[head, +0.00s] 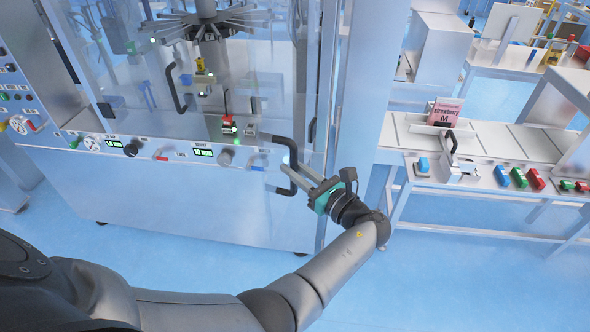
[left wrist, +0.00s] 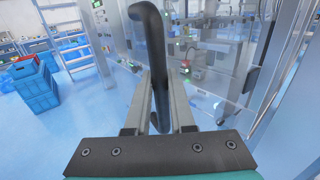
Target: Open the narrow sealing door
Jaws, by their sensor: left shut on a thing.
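My left gripper (head: 297,178) reaches in from below and is shut on a black bar handle (head: 292,149) at the lower right of the machine's clear front. In the left wrist view the handle (left wrist: 152,35) stands upright between the two grey fingers (left wrist: 160,108). The clear door panel (head: 285,95) carries this handle; its edges are faint, and I cannot tell whether it stands ajar. My right gripper is not in view.
A second black handle (head: 173,88) is on the clear front further left. A grey post (head: 347,90) rises right of the gripper. A conveyor (head: 490,138) with a pink pouch (head: 446,112) stands at right. Blue crates (left wrist: 35,88) show at left in the wrist view.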

